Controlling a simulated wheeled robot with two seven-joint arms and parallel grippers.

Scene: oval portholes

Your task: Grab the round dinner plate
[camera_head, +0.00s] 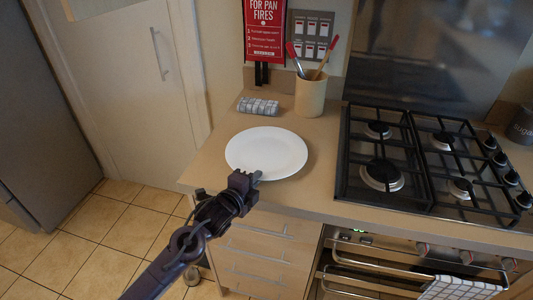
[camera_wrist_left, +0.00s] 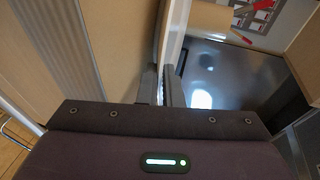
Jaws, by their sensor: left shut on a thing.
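The round white dinner plate (camera_head: 266,148) lies on the tan counter, left of the hob. My left gripper (camera_head: 254,178) reaches in from below and is shut on the plate's near rim. In the left wrist view the two fingers of my left gripper (camera_wrist_left: 160,87) are close together, with a thin pale edge running up from between them. The part of the rim between the fingers is hidden. My right gripper is not in view.
A black gas hob (camera_head: 432,165) stands to the right of the plate. Behind the plate are a grey striped object (camera_head: 258,106) and a beige utensil pot (camera_head: 310,95). Drawers (camera_head: 262,250) are below the counter's front edge. The tiled floor at left is clear.

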